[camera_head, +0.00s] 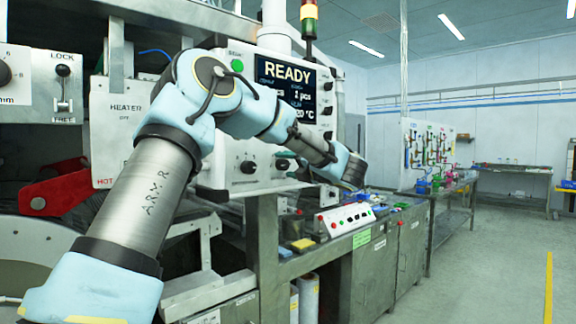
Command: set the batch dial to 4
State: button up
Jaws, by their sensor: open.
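The control panel (240,150) carries a screen (286,84) reading READY, with smaller lines that include "1 pcs" and a °C value. Two dark knobs, a left one (248,167) and a right one (282,164), sit low on the panel. No batch label is legible, so I cannot tell which control is the batch dial or its setting. My arm crosses in front of the panel and covers part of it. My gripper (355,169) is at the arm's dark end, right of the panel's lower edge. It is open; its fingers are hard to make out and nothing shows in it.
A heater panel (117,130) and a LOCK/FREE lever (63,88) are at the left, with a red handle (50,190) below. A bench with a white button box (345,218) lies under my gripper. Open floor (480,270) is at the right.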

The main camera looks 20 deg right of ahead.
grip_shut()
dwell(0.4)
jog(key=m+b, duration=0.1)
jog(key=m, duration=0.2)
jog(key=shift+m, duration=0.4)
jog(key=m+g+p, duration=0.1)
jog(key=m, duration=0.3)
jog(key=shift+d+r, duration=0.1)
jog(key=shift+m, duration=0.4)
dwell(0.4)
grip_release()
